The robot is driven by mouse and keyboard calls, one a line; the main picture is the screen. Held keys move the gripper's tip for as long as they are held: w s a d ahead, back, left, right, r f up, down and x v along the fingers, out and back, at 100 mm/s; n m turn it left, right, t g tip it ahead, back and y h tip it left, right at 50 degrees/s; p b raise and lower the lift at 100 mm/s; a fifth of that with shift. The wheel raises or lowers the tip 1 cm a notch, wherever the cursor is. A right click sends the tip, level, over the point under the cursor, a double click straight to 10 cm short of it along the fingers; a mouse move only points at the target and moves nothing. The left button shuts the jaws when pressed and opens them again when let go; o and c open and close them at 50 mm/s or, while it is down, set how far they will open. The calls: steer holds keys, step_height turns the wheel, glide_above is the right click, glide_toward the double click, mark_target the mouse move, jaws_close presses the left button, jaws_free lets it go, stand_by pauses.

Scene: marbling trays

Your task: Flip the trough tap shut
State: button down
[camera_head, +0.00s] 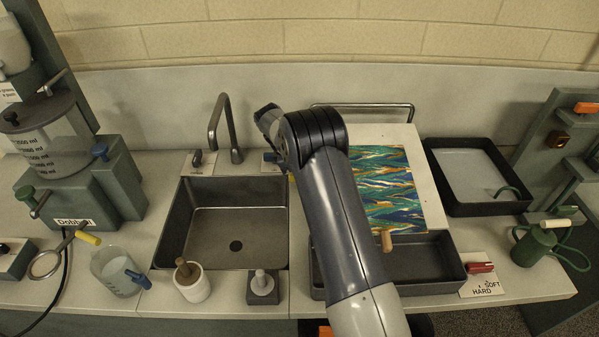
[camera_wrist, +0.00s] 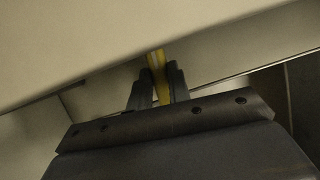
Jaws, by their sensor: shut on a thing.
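My gripper (camera_wrist: 157,85) is shut on a thin yellow lever (camera_wrist: 158,72), which stands between its two dark fingers in the wrist view. The lever looks like the trough tap's handle, but the body it belongs to is hidden. In the head view my arm reaches over the counter between the sink and the dark trough (camera_head: 465,262). My arm covers the trough's left part, and the fingertips are hidden behind it. A colourful marbled sheet (camera_head: 388,180) slopes on a pale board above the trough.
The sink (camera_head: 168,235) with a tall faucet (camera_head: 214,120) lies left of my arm. A white pot (camera_head: 193,285), a stamp-like block (camera_head: 263,287) and a jug (camera_head: 118,272) stand along the front. A shallow dark tray (camera_head: 440,200) and a green can (camera_head: 532,247) are at right.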

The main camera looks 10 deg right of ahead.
steer(key=shift+n, duration=0.6)
steer(key=c, duration=1.3)
jaws_free()
steer(key=b+v, duration=0.1)
steer(key=v, duration=0.4)
steer(key=b+v, duration=0.1)
steer(key=v, duration=0.5)
steer(key=shift+s+a, duration=0.1)
steer(key=shift+s, duration=0.1)
steer(key=shift+f, duration=0.1)
